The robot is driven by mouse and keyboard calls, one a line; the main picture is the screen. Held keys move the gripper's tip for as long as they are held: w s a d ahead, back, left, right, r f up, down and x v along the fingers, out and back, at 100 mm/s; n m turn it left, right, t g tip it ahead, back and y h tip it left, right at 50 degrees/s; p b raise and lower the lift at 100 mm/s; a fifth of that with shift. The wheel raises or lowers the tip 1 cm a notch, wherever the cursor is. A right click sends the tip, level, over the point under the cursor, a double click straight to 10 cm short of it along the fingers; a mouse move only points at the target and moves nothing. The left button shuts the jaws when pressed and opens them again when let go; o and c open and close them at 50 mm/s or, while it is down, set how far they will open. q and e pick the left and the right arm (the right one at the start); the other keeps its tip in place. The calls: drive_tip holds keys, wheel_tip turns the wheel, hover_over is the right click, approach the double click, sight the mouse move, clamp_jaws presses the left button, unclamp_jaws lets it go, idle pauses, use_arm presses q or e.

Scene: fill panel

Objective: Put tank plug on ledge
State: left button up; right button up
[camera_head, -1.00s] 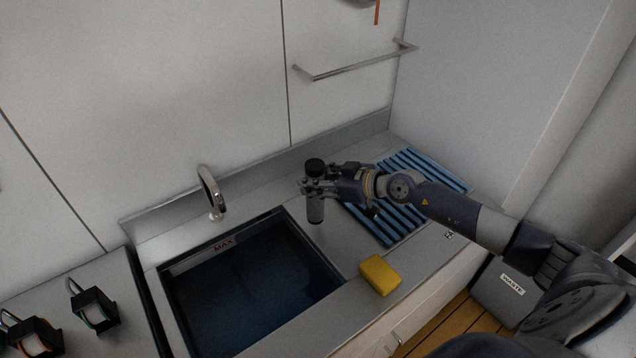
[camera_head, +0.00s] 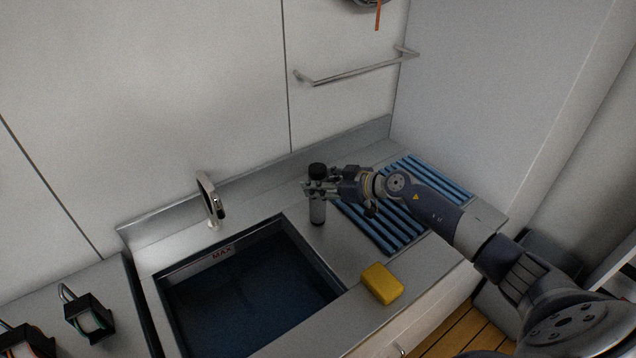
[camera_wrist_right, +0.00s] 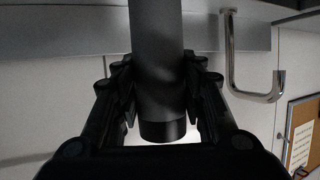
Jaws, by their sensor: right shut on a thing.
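The tank plug, a grey cylinder with a black cap (camera_head: 317,211), stands upright between the sink and the blue drying mat. My right gripper (camera_head: 313,188) is shut on it, below the cap. In the right wrist view the grey cylinder (camera_wrist_right: 158,50) runs between the fingers (camera_wrist_right: 160,95). Whether its lower end touches the counter is hard to tell. The steel ledge (camera_head: 260,173) runs along the back, behind the sink and tap. My left gripper is not in view.
The sink (camera_head: 338,283) holds dark water, with a MAX mark on its wall. A tap (camera_head: 211,200) stands behind it. A yellow sponge (camera_head: 382,284) lies at the front right. A ribbed blue mat (camera_head: 440,177) lies right. Black boxes with wires (camera_head: 88,318) stand at left.

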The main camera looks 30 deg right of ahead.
drive_tip(key=o, duration=1.3)
drive_tip(key=shift+f, duration=0.1)
drive_tip(key=b+v, duration=0.1)
drive_tip(key=v, duration=1.1)
drive_tip(key=shift+s, duration=0.1)
